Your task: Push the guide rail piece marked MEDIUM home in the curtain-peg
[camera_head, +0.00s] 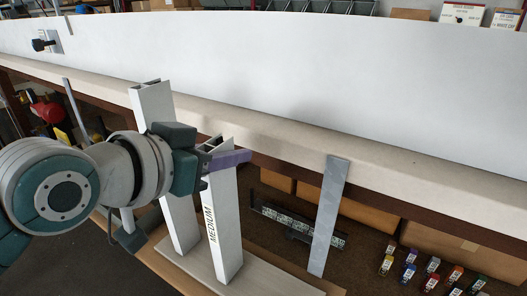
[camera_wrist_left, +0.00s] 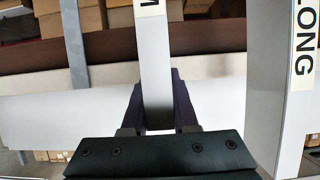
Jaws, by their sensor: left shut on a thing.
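The guide rail piece marked MEDIUM (camera_head: 224,225) is a white hollow profile standing upright, its black lettering running down its face. My left gripper (camera_head: 226,160) is shut on it near its top end, with purple fingers on either side. In the left wrist view the piece (camera_wrist_left: 155,70) runs between the fingers (camera_wrist_left: 158,112), and only the end of its label shows. Its lower end meets a pale base board (camera_head: 262,272); I cannot tell how deep it sits. No part is clearly recognisable as the curtain-peg. My right gripper is not in view.
A taller white profile (camera_head: 153,100) stands close to the left; the wrist view shows a profile marked LONG (camera_wrist_left: 300,60). Behind are a beige-edged bench (camera_head: 290,142) and a large white panel (camera_head: 270,70). A grey metal leg (camera_head: 328,215) stands right. Small coloured boxes (camera_head: 432,264) lie lower right.

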